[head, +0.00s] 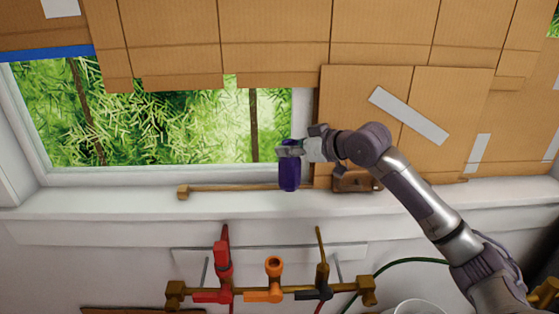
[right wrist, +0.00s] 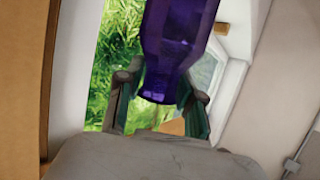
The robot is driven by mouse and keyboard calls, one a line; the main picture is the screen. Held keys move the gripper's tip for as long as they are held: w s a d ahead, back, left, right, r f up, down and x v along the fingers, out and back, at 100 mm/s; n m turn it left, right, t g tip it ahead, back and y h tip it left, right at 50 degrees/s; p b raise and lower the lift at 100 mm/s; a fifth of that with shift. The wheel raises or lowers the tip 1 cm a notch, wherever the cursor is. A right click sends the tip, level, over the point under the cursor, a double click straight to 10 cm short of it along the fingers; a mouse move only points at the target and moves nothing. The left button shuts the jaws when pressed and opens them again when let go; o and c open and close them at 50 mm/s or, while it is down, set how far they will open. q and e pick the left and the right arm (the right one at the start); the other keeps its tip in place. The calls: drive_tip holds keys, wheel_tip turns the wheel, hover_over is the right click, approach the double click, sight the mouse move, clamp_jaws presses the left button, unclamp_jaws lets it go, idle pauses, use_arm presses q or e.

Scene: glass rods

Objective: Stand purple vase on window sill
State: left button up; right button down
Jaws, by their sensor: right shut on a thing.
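The purple vase (head: 290,175) is upright in the head view, at the window sill (head: 120,206) just left of the cardboard. My right gripper (head: 288,150) is shut on the upper part of the vase. In the right wrist view the vase (right wrist: 178,45) sits between the two fingers of the right gripper (right wrist: 163,98). The vase's base appears at or just above the sill; I cannot tell whether it touches. My left gripper is not in view.
A wooden rod (head: 235,188) lies along the sill behind the vase. A brown block (head: 355,181) stands on the sill to the right. Cardboard panels (head: 440,120) cover the right side. Red, orange and black valves (head: 273,292) are mounted below. The sill's left part is clear.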

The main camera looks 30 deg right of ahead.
sight(296, 167)
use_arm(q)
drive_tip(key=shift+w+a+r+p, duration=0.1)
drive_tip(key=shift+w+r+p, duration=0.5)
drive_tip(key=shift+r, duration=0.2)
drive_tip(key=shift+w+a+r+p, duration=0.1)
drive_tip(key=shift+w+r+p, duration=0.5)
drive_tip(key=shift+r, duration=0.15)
use_arm(e)
drive_tip(key=w+a+f, duration=0.2)
drive_tip(key=w+f, duration=0.1)
drive_tip(key=f, duration=0.3)
drive_tip(key=shift+w+a+f, duration=0.2)
drive_tip(key=shift+w, duration=0.05)
drive_tip(key=c, duration=0.8)
unclamp_jaws()
drive_tip(key=shift+f, duration=0.1)
drive_tip(key=shift+o, duration=0.4)
drive_tip(key=b+v, duration=0.4)
drive_tip(key=v, duration=0.7)
drive_tip(key=shift+d, duration=0.15)
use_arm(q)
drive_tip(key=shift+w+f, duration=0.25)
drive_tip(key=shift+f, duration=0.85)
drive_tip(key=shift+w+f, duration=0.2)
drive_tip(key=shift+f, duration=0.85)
use_arm(e)
drive_tip(key=shift+s+r, duration=0.3)
drive_tip(key=shift+s, duration=0.15)
